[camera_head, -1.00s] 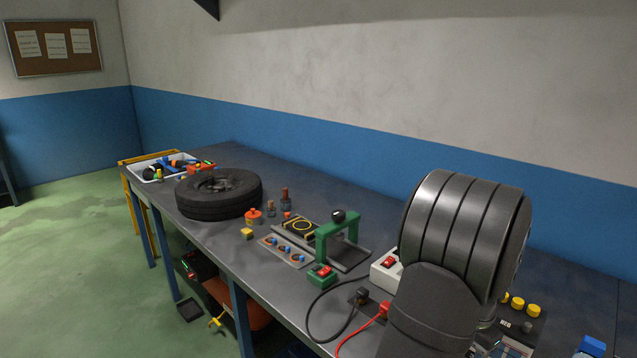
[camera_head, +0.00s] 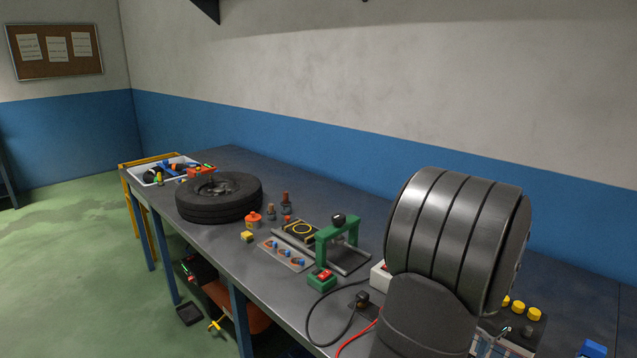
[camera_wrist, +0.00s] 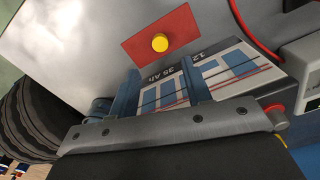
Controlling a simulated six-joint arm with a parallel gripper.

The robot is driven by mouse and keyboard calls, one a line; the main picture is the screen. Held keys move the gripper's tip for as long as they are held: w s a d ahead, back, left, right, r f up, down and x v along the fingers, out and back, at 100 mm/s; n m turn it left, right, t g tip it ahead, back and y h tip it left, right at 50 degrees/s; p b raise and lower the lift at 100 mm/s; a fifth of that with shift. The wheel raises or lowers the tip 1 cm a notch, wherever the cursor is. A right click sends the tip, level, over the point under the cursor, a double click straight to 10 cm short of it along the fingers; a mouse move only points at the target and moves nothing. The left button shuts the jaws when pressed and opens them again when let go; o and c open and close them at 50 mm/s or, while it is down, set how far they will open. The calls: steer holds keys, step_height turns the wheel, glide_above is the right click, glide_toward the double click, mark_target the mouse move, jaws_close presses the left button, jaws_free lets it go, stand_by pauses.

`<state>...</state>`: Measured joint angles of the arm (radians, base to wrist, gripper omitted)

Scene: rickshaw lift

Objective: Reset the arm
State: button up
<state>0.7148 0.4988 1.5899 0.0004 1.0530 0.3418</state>
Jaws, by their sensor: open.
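My gripper (camera_wrist: 160,68) shows in the wrist view with its two blue-grey fingers apart. A battery (camera_wrist: 228,76) marked "35 Ah", with blue panels and red lines, lies behind the fingers. I cannot tell whether the fingers touch it. In the head view the dark rounded links of my arm fill the right foreground, and my gripper is hidden there.
On the grey workbench (camera_head: 190,242) are a tyre (camera_head: 220,197), a white tray of parts (camera_head: 160,172), a green frame (camera_head: 337,238) and a green box with a red switch (camera_head: 321,279). A red plate with a yellow button (camera_wrist: 160,42) lies beyond the fingers.

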step_height(320, 180, down, 8)
steer(key=shift+f, duration=0.25)
step_height(320, 180, up, 4)
steer(key=shift+r, duration=0.25)
steer(key=s+d+r, duration=0.4)
steer(key=s+r, duration=0.3)
steer(key=s, duration=0.4)
steer(key=w+a+f+n, duration=0.2)
steer(key=w+a+n, duration=0.1)
steer(key=w+a, duration=0.5)
steer(key=w+a+f+n, duration=0.2)
steer(key=w+a+n, duration=0.2)
steer(key=w+a, duration=0.4)
steer(key=w+a+f+n, duration=0.2)
steer(key=w+a+n, duration=0.2)
steer(key=w+a, duration=0.4)
steer(key=shift+w+a+f, duration=0.15)
steer(key=shift+a, duration=1.15)
steer(key=shift+w+a+f, duration=0.1)
steer(key=shift+a, duration=1.2)
steer(key=shift+w+a, duration=0.15)
steer(key=shift+w, duration=0.2)
